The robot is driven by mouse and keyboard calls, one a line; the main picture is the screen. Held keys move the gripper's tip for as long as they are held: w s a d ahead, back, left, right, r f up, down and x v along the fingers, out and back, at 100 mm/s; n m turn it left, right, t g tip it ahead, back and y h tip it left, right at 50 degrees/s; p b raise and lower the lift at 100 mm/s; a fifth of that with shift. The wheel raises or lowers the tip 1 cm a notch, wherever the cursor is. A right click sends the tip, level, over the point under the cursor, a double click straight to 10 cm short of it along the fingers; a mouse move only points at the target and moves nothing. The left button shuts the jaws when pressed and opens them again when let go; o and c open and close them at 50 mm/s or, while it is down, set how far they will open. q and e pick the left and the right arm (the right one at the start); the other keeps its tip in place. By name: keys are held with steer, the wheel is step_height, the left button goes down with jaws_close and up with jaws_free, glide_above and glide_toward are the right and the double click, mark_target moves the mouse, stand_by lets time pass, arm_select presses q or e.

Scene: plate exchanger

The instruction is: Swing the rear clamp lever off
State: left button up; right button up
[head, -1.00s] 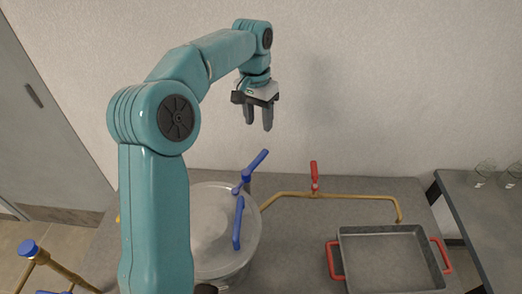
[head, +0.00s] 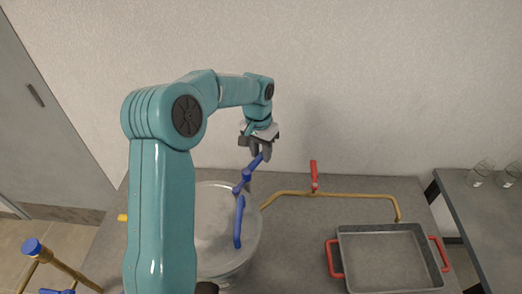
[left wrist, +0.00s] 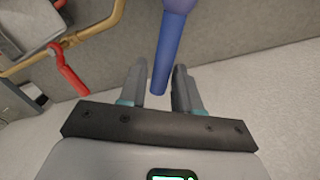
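The rear clamp lever (head: 254,163) is a blue handle at the back of the round metal lid, angled up and to the right. It also shows in the left wrist view (left wrist: 168,50), where its end lies between the two fingers. My left gripper (head: 261,153) is at the lever's upper end, pointing down. In the left wrist view the left gripper (left wrist: 160,85) is open, with gaps on both sides of the lever. A second blue lever (head: 239,222) lies nearer, across the lid (head: 212,215). My right gripper is not in view.
A brass pipe with a red valve handle (head: 314,175) runs along the counter behind a grey tray (head: 343,255) with red handles. A blue-capped brass pipe (head: 60,265) stands at lower left. Glasses (head: 482,175) stand on the right-hand table. The wall is close behind the lever.

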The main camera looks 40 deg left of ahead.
arm_select(q)
jaws_close()
steer(key=shift+a, duration=0.15)
steer(key=shift+f, duration=0.1)
steer(key=s+a+n+b, duration=0.3)
steer(key=s+n+b, duration=0.1)
steer(key=n, duration=0.5)
steer(key=s+a+n+y+b, duration=0.1)
steer(key=s+a+n+b, duration=0.2)
steer(key=n, duration=0.6)
steer(key=shift+s+t+b, duration=0.3)
steer(key=shift+s+b, duration=0.25)
steer(key=shift+s, duration=0.3)
steer(key=shift+d, duration=0.1)
